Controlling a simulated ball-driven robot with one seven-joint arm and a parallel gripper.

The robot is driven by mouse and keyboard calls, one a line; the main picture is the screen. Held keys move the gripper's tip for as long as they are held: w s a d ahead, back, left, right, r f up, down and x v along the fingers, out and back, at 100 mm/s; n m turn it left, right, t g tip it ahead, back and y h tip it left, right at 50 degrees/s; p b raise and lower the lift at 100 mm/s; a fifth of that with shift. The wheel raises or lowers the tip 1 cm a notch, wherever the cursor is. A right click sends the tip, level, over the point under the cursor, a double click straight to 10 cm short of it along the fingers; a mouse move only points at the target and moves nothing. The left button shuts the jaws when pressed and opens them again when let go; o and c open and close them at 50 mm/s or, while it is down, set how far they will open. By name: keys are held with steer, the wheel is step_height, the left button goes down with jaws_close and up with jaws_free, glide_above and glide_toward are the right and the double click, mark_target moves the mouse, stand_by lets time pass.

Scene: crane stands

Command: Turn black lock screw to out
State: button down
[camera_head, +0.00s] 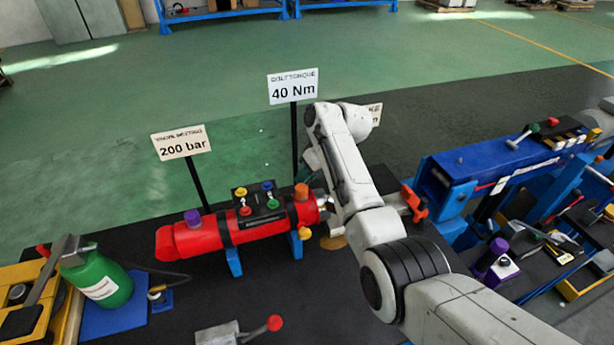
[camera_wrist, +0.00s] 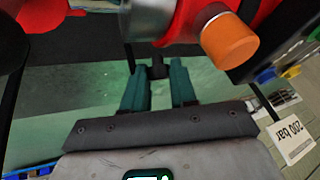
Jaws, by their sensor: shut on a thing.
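The black lock screw (camera_wrist: 158,68) shows in the wrist view as a small dark stem below the silver end of the red cylinder (camera_head: 195,238). My gripper (camera_wrist: 158,76) has two teal fingers, whose tips are shut on the lock screw from both sides. Only a short part of the screw shows between the fingertips. How far it is turned cannot be told. An orange cap (camera_wrist: 231,41) is close to the right of the fingers; it also tops the cylinder in the head view (camera_head: 301,192). In the head view my arm hides the screw and most of my gripper.
Colored valve knobs (camera_head: 245,211) and a purple cap (camera_head: 192,218) sit on the cylinder. Signs reading 200 bar (camera_head: 181,142) and 40 Nm (camera_head: 293,86) stand behind. A blue crane stand (camera_head: 490,165) is at right, a green bottle (camera_head: 103,279) at left, a red-knobbed lever (camera_head: 274,323) in front.

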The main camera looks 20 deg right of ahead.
stand_by(0.4)
steer(key=c, duration=0.9)
jaws_free()
steer(key=shift+r, duration=0.1)
steer(key=b+v, duration=0.1)
steer(key=v, duration=0.9)
steer(key=shift+d+r, duration=0.2)
steer(key=shift+d, duration=0.05)
